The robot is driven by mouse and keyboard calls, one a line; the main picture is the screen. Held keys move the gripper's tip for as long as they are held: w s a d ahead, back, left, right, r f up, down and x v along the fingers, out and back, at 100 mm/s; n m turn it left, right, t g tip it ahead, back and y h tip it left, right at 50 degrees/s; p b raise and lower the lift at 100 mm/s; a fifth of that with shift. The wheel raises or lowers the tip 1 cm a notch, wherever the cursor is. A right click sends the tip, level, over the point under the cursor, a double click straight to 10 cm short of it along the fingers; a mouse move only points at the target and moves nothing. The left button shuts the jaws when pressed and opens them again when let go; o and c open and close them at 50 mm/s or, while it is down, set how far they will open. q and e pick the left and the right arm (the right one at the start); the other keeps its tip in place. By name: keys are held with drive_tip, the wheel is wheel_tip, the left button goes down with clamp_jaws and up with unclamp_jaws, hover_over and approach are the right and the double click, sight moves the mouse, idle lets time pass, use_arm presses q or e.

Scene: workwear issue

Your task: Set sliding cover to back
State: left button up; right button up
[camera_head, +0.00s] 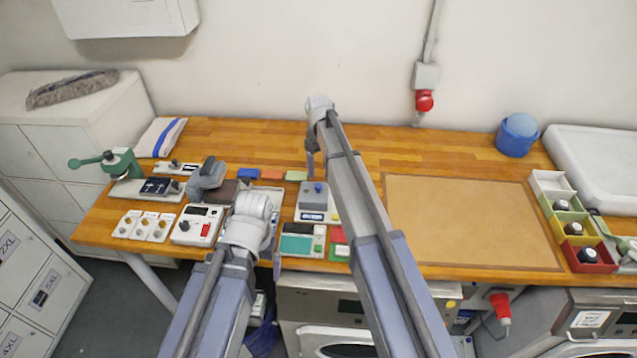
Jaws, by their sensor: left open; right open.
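No part is marked as the sliding cover, and I cannot tell for sure which one it is. A low white unit with a dark panel (160,187) lies at the left. My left gripper (266,226) is low over the table's front, mostly hidden by its own wrist, left of the grey block. My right gripper (311,148) is open and empty, pointing down above the table behind the grey block. My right arm passes close to the block's right side.
A green press (122,164), a grey dispenser-like item (206,180) and a control box with a red button (197,225) crowd the left. A teal-screened device (301,241) stands at the front edge. A tan mat (465,220) is bare. Coloured bins (589,259) stand right.

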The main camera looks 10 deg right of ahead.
sight(319, 186)
wheel_tip(319, 186, down, 7)
drive_tip(key=b, duration=0.7)
drive_tip(key=shift+f, duration=0.2)
drive_tip(key=shift+r, duration=0.1)
clamp_jaws()
idle(0.9)
